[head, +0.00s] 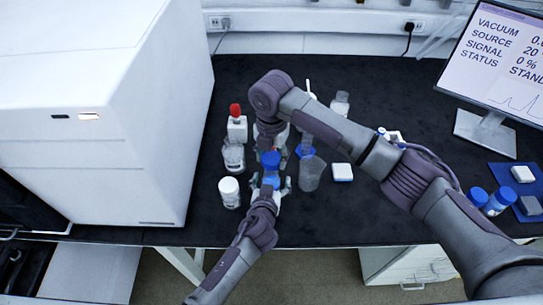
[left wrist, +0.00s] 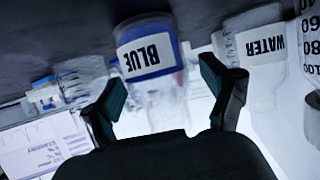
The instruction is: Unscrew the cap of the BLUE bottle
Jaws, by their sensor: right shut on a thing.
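In the head view, my left gripper (head: 271,184) reaches in from the front with its fingers apart on both sides of a blue bottle body. The left wrist view, upside down, shows the bottle labelled BLUE (left wrist: 150,58) between and beyond my left fingertips (left wrist: 164,88), with gaps visible. Its lower part in that picture is hidden by my gripper. My right arm comes in from the right and bends down behind the bottle. My right gripper (head: 270,148) is shut on the blue cap (head: 270,160); its fingers are partly hidden. Whether cap and bottle are apart is unclear.
A clear beaker (head: 312,174) stands close on the right. A white-capped bottle (head: 229,191), a clear glass vessel (head: 233,156) and a red-capped bottle (head: 237,126) stand left. The WATER bottle (left wrist: 262,45) shows in the wrist view. Dark bench is free right of the white box (head: 342,172).

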